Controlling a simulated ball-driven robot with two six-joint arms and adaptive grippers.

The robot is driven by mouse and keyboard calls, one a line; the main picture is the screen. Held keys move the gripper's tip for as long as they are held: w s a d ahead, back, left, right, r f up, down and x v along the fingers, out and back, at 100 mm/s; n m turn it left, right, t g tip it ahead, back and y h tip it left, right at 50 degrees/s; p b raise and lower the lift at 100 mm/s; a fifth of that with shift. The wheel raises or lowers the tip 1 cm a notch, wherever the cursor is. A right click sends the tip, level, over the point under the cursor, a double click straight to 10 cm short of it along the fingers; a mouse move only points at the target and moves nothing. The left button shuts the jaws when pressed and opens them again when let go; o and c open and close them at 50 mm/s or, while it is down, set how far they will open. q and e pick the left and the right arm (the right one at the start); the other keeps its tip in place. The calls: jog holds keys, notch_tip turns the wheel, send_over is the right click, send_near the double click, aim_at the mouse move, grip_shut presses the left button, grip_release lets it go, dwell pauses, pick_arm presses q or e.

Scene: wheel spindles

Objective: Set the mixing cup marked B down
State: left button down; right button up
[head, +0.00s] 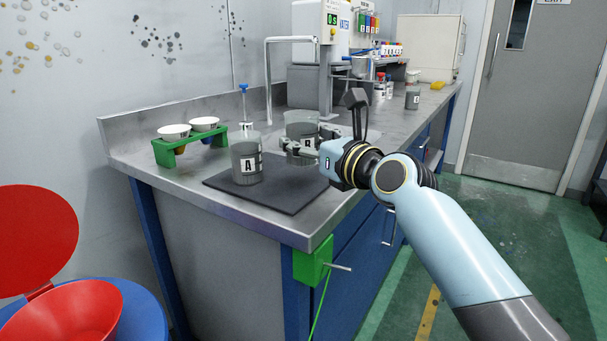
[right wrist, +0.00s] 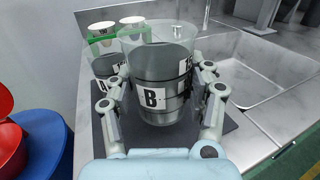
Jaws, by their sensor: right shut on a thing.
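The mixing cup marked B (head: 301,126) is a clear cup with grey contents and a white label. My right gripper (head: 301,148) is shut around it, at the right rear part of the dark mat (head: 280,195). The cup stands upright; whether its base touches the mat I cannot tell. In the right wrist view the cup B (right wrist: 157,65) sits between both fingers of my right gripper (right wrist: 160,95), its label facing the camera. A similar cup marked A (head: 246,160) stands on the mat to the left. My left gripper is not in view.
A green rack (head: 165,154) with two white-topped cups stands left on the steel bench (head: 140,160). A blue-topped bottle (head: 244,105) is behind cup A. A bent tap (head: 268,80) and a sink are behind cup B. Another cup (head: 412,98) stands further back. The mat's front is clear.

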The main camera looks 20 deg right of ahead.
aim_at(304, 163)
jog(key=shift+w+f, duration=0.15)
jog(key=shift+f, duration=0.05)
notch_tip(304, 163, down, 4)
jog(key=b, duration=0.2)
jog(key=shift+b, duration=0.35)
jog(key=shift+a+r, duration=0.1)
jog(key=shift+r, duration=0.1)
jog(key=o, duration=0.7)
jog(key=shift+f, duration=0.2)
jog(key=o, duration=0.5)
